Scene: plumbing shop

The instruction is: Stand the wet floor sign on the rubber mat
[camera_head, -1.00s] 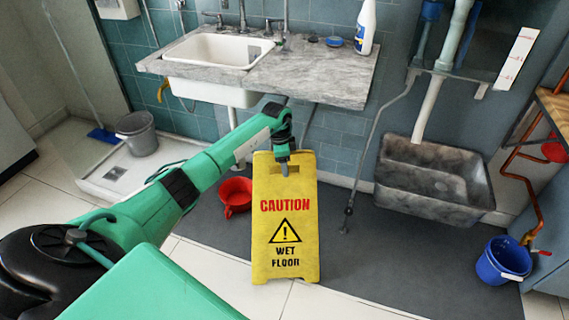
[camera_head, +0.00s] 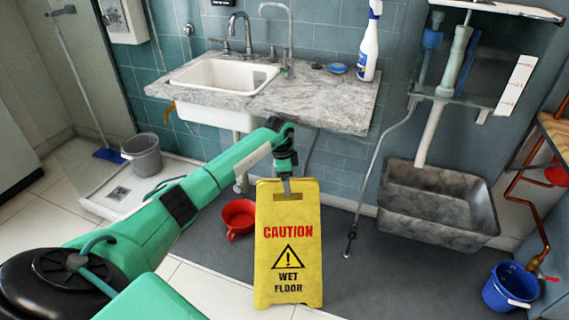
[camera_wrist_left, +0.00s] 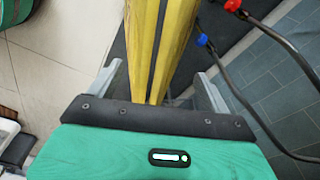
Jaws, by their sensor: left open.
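The yellow wet floor sign (camera_head: 289,258) stands upright in the middle of the head view, its printed face toward me. In the wrist view its two panels (camera_wrist_left: 159,45) run away from the gripper with a narrow dark gap between them. My left gripper (camera_head: 287,190) is at the sign's top handle; in the wrist view its fingers (camera_wrist_left: 156,95) are spread on either side of the panels. The dark grey rubber mat (camera_head: 385,270) lies behind and right of the sign. The sign hides part of the mat's front edge, and I cannot tell whether its feet touch the mat.
A red bucket (camera_head: 238,215) is left of the sign, near the wall. A blue bucket (camera_head: 510,286) stands at the far right. A stone trough (camera_head: 437,204) and a hanging hose (camera_head: 369,190) are behind the mat. The sink counter (camera_head: 330,100) overhangs the back.

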